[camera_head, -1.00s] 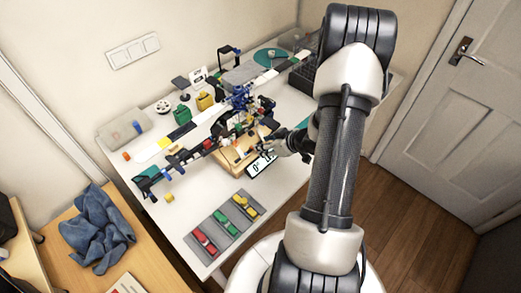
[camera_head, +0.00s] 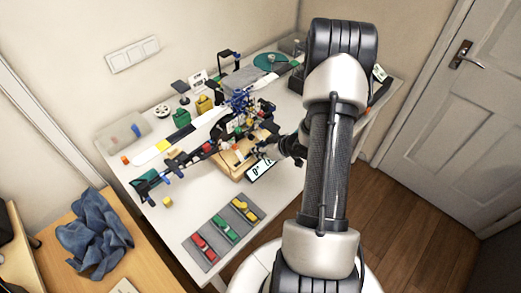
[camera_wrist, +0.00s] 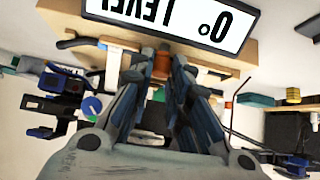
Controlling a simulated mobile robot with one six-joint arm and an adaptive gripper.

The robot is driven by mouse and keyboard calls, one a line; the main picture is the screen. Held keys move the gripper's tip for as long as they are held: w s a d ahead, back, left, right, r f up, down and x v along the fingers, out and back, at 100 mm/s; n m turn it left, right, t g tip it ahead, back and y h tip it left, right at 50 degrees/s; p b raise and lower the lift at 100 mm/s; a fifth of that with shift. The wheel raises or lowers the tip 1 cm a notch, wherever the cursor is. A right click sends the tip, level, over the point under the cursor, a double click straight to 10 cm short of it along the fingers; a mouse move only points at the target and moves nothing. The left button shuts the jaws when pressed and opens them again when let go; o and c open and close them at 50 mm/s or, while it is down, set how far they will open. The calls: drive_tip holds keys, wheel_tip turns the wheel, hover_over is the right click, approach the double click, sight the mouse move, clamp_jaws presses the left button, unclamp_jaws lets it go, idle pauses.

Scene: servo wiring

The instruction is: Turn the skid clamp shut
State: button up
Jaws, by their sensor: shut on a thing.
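A wooden block (camera_head: 228,164) sits mid-table under a dark helicopter-like model (camera_head: 240,125). A white sign reading "0° LEVEL" (camera_head: 261,170) is on its near side; it shows upside down in the wrist view (camera_wrist: 185,18). My gripper (camera_head: 256,152) reaches in from the right, low at the block. In the wrist view its fingers (camera_wrist: 162,72) are closed on a small orange-brown piece (camera_wrist: 161,66) beside the block's edge. This piece appears to be the skid clamp's handle; the fingers cover much of it. Whether the clamp is turned shut cannot be told.
A grey tray with red, green and yellow connectors (camera_head: 226,229) lies at the front of the table. Yellow (camera_head: 204,104) and green (camera_head: 184,112) items stand behind the model. The front-left table top is mostly bare.

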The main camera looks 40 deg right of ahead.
clamp_jaws()
drive_tip(key=shift+a+f+m+h+b, duration=0.15)
drive_tip(key=shift+m+h+b, duration=0.35)
drive_tip(key=shift+m+b, duration=0.3)
drive_tip(key=shift+m+h+b, duration=0.6)
drive_tip(key=shift+m+b, duration=0.1)
drive_tip(key=shift+b, duration=0.1)
drive_tip(key=shift+r, duration=0.2)
drive_tip(key=o, duration=0.6)
unclamp_jaws()
